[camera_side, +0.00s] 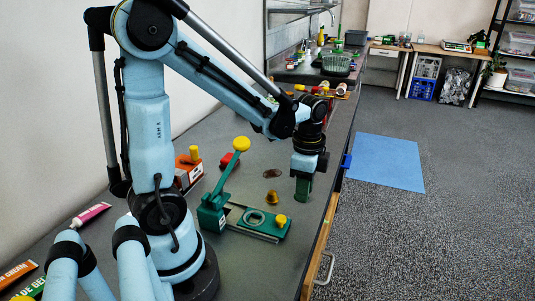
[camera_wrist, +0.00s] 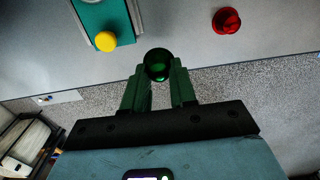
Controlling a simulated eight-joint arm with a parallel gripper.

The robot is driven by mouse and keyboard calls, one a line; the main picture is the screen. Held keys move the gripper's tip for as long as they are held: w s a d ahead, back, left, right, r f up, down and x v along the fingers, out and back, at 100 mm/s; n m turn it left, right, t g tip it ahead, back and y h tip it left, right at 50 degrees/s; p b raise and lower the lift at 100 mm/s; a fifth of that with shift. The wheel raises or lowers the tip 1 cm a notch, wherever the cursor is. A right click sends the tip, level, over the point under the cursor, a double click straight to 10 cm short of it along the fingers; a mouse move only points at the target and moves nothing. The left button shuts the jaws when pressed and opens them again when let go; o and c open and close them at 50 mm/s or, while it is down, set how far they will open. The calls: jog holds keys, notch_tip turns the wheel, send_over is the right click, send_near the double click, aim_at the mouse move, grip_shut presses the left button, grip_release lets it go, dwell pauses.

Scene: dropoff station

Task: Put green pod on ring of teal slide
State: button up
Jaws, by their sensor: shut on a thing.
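My gripper (camera_wrist: 158,82) has dark green fingers and is shut on the green pod (camera_wrist: 158,64), a round dark green cup-like piece at the fingertips. In the side view my gripper (camera_side: 302,188) points down over the counter near its right edge, to the right of the teal slide (camera_side: 268,231); the pod cannot be told apart from the fingers there.
A green lever stand (camera_side: 211,214) with a yellow ball (camera_side: 241,143) stands at the slide's left end. An amber pod (camera_side: 271,197) sits behind the slide. A red piece (camera_wrist: 226,20) is at upper right in the wrist view.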

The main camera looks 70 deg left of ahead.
jog(key=s+d+r, duration=0.2)
jog(key=d+r, duration=0.3)
jog(key=d, duration=0.3)
jog(key=s+a+f+n, duration=0.3)
jog(key=s+a+n, duration=0.3)
jog(key=s+a, duration=0.4)
jog(key=shift+w+a+f, duration=0.1)
jog(key=shift+w+f, duration=0.05)
jog(key=shift+f, duration=0.9)
jog(key=shift+w+a+f, duration=0.15)
jog(key=shift+f, duration=0.85)
jog(key=shift+w+a+f, duration=0.1)
jog(key=shift+w+f, duration=0.05)
jog(key=shift+f, duration=0.9)
jog(key=o, duration=0.8)
jog(key=shift+o, duration=0.2)
notch_tip(320, 180, up, 7)
